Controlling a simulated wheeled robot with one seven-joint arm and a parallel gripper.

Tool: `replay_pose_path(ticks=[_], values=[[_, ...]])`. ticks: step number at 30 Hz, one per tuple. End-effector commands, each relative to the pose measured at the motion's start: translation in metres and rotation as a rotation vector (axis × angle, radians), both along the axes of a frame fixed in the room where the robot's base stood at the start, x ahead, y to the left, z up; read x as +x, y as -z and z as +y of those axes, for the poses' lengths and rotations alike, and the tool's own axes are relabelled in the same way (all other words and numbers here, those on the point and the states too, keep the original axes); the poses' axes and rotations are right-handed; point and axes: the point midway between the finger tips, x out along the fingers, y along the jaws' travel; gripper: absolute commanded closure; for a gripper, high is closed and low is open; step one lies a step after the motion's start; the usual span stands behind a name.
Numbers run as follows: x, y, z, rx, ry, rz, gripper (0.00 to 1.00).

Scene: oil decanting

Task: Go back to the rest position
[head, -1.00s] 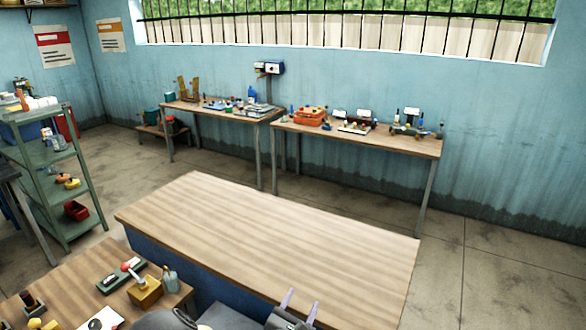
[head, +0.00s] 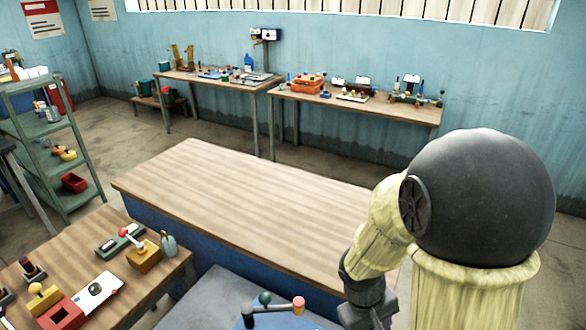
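My arm rises large at the right of the head view, with a dark rounded joint and pale yellow links. Its lower end runs down to a dark grey wrist part at the bottom edge. The fingers of my gripper are not visible, so I see no held thing. The arm hides the right end of the bare wooden table (head: 240,190).
A lower bench at the left holds a red box (head: 62,314), a white plate (head: 95,292), a yellow block (head: 144,258) and a small grey can (head: 169,244). A crank with coloured knobs (head: 272,306) stands at the bottom centre. A green shelf (head: 57,165) stands far left.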

Motion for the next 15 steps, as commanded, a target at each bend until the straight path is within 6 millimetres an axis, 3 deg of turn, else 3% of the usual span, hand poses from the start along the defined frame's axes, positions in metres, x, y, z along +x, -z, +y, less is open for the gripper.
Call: replay_pose_path(ticks=[7,15], values=[[0.010,-0.033,0.009,0.230,0.281,-0.255,0.45],[0.013,-0.041,0.010,0.270,0.337,-0.311,0.45]])
